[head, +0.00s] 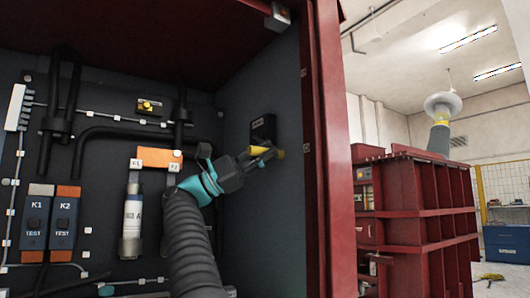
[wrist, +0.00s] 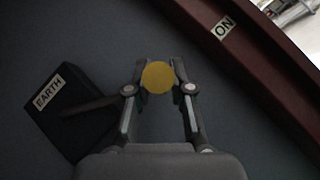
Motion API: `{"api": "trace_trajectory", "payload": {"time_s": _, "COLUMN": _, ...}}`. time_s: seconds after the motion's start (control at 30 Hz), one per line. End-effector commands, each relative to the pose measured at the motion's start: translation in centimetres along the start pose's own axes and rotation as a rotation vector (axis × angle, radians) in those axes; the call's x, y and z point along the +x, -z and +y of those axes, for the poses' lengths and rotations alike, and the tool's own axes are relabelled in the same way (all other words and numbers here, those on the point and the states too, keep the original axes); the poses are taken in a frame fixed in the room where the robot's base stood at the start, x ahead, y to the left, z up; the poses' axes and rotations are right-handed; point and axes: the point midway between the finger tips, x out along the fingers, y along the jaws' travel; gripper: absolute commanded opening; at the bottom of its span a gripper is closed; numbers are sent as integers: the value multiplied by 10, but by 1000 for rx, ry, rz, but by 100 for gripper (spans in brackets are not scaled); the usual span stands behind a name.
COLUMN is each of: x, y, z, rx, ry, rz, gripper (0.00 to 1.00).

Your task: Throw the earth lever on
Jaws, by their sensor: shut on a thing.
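The earth lever's box (head: 263,128) is black and sits on the cabinet's right side wall. In the wrist view, the box (wrist: 48,112) carries an EARTH label, and a dark lever arm (wrist: 92,106) runs from it toward my gripper. The lever's round yellow knob (wrist: 157,77) is between my fingertips, and it also shows in the head view (head: 280,154). My gripper (wrist: 155,82) is shut on the knob; in the head view, my gripper (head: 266,156) reaches in from the left. Part of the lever arm is hidden behind a finger.
An ON label (wrist: 225,25) is on the red cabinet frame (wrist: 212,42), up and right of the knob. The back panel holds K1 (head: 37,218) and K2 (head: 65,220) units, a fuse tube (head: 132,220) and black cables. The dark wall between knob and frame looks clear.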

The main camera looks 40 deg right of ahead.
Motion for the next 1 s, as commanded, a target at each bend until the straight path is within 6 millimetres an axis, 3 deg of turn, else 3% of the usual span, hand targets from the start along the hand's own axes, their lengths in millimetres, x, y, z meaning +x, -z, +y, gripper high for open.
{"api": "trace_trajectory", "payload": {"time_s": 0.3, "x": -4, "y": 5, "z": -1, "rx": -6, "ry": 2, "rz": 4, "gripper": 0}}
{"api": "trace_trajectory", "payload": {"time_s": 0.33, "x": -4, "y": 5, "z": -1, "rx": -6, "ry": 2, "rz": 4, "gripper": 29}}
{"api": "trace_trajectory", "payload": {"time_s": 0.4, "x": -4, "y": 4, "z": -1, "rx": -5, "ry": 2, "rz": 4, "gripper": 46}}
{"api": "trace_trajectory", "payload": {"time_s": 0.77, "x": -4, "y": 2, "z": 0, "rx": -3, "ry": 1, "rz": 2, "gripper": 47}}
{"api": "trace_trajectory", "payload": {"time_s": 1.0, "x": -36, "y": 3, "z": 0, "rx": -3, "ry": -2, "rz": 5, "gripper": 47}}
